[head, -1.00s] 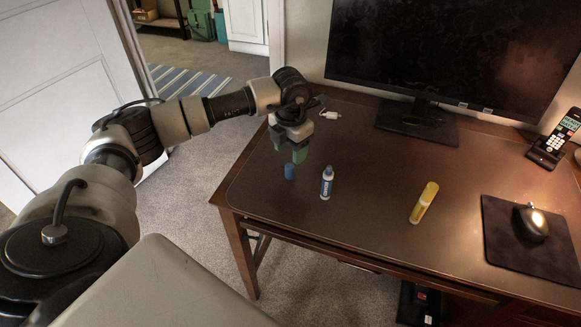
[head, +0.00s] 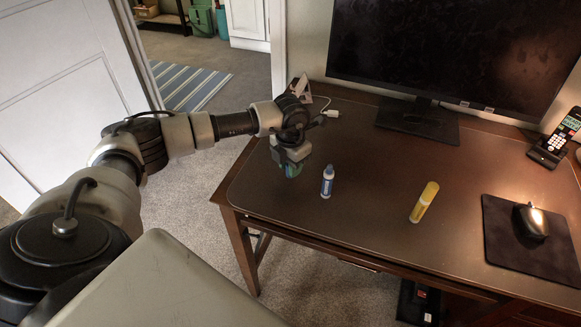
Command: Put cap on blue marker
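The blue marker (head: 327,183), a short blue and white bottle-like body, stands upright on the desk left of centre. My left gripper (head: 291,171) is pointed down at the desk's left side, just left of the marker and apart from it. Its green fingertips are low around the spot of the blue cap, which is mostly hidden by them; a bit of blue shows between or beside the fingers. I cannot tell whether the fingers are closed on the cap. My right gripper is not in view.
Farther right are a mouse (head: 531,222) on a dark pad (head: 497,240) and a phone (head: 556,141). A monitor (head: 455,50) stands behind. A white cable plug (head: 331,113) lies behind my gripper.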

